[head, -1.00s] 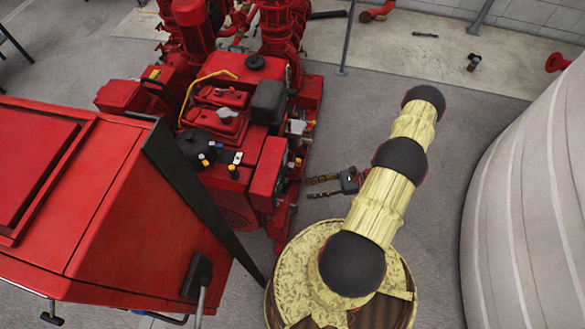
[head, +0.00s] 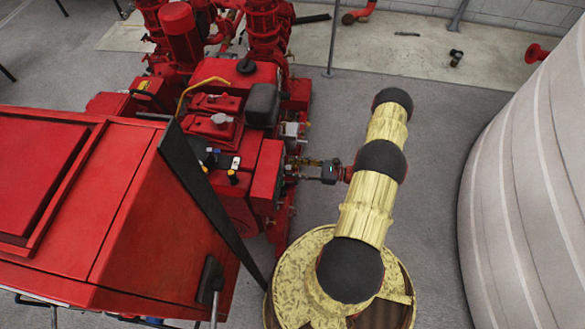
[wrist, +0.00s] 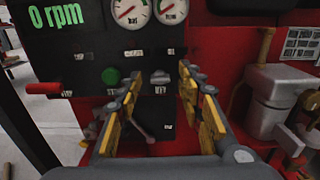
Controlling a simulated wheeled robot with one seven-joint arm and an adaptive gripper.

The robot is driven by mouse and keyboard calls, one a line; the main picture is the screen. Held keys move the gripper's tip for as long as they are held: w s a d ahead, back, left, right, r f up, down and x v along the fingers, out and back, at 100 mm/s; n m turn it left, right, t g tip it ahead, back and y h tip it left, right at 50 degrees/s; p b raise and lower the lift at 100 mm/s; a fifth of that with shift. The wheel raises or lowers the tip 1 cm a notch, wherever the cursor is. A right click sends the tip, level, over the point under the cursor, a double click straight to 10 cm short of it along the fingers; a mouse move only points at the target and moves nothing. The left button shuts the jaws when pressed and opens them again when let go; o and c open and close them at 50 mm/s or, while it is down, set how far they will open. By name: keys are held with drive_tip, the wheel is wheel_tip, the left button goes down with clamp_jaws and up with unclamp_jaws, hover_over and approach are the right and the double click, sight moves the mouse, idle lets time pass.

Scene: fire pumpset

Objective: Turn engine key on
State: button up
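The engine's black control panel (wrist: 88,55) faces my gripper in the wrist view. A small pale fitting that looks like the engine key (wrist: 160,77) sits on the panel between my fingertips, with a small label under it. Its turn position is too small to read. My gripper (wrist: 163,88) is open, with yellow pads on both sides and nothing held. In the head view my gripper (head: 303,168) is at the right side of the red engine (head: 233,145). The key and panel face are hidden there.
The panel has a green button (wrist: 111,76), a red handle (wrist: 43,88), a "0 rpm" display (wrist: 56,16) and two gauges. A grey lever (wrist: 142,127) shows low between the fingers. A red cabinet (head: 75,200) stands left; a big pale tank (head: 530,190) stands right.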

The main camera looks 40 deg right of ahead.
drive_tip(key=shift+w+a, duration=0.35)
drive_tip(key=shift+w, duration=0.05)
clamp_jaws()
idle(0.4)
